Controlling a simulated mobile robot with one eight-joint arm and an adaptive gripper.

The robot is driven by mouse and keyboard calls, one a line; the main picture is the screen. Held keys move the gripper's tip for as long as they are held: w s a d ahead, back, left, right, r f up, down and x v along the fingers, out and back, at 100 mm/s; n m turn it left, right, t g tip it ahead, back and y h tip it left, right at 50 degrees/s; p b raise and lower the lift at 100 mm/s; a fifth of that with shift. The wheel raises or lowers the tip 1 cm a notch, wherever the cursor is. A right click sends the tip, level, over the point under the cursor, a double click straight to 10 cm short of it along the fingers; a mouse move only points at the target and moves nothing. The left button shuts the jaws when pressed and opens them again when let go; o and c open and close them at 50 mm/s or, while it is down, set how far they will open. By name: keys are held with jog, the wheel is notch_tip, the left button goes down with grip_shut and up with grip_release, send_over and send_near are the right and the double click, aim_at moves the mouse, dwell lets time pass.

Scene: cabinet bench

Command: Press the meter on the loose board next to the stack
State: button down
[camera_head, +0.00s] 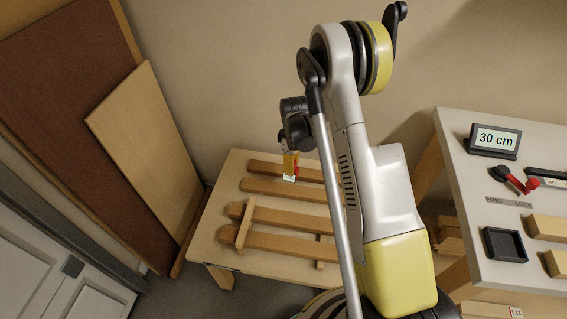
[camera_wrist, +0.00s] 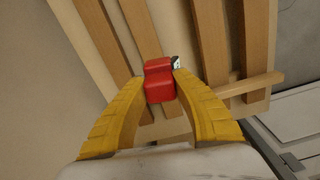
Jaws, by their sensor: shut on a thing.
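My gripper (camera_head: 290,152) is shut on a red meter (camera_wrist: 160,86), which sits between its yellow fingertips in the wrist view. In the head view the meter (camera_head: 290,172) shows as a small yellow and red body with a white lower end. It hangs over the rear pair of wooden boards (camera_head: 262,186) on the low table. I cannot tell whether its lower end touches a board. The front pair of boards (camera_head: 278,243) has thin cross strips (camera_head: 245,224) with it. My arm hides the boards' right ends.
The low table (camera_head: 222,252) is bare at its left side. A bench (camera_head: 475,240) at right carries a "30 cm" display (camera_head: 494,141), a red-handled lever (camera_head: 520,182), a black tray (camera_head: 504,244) and wooden blocks (camera_head: 548,227). Large panels (camera_head: 146,145) lean at left.

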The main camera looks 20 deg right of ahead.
aim_at(295, 170)
jog(key=shift+n, duration=0.8)
jog(key=f, duration=0.1)
jog(key=d+f, duration=0.1)
jog(key=f, duration=0.1)
jog(key=w+d+f+b, duration=0.1)
jog(key=shift+f, duration=0.3)
jog(key=shift+f+b, duration=1.3)
jog(key=shift+f, duration=1.5)
jog(key=shift+f, duration=0.55)
jog(key=shift+r+p, duration=1.55)
jog(key=shift+r, duration=2)
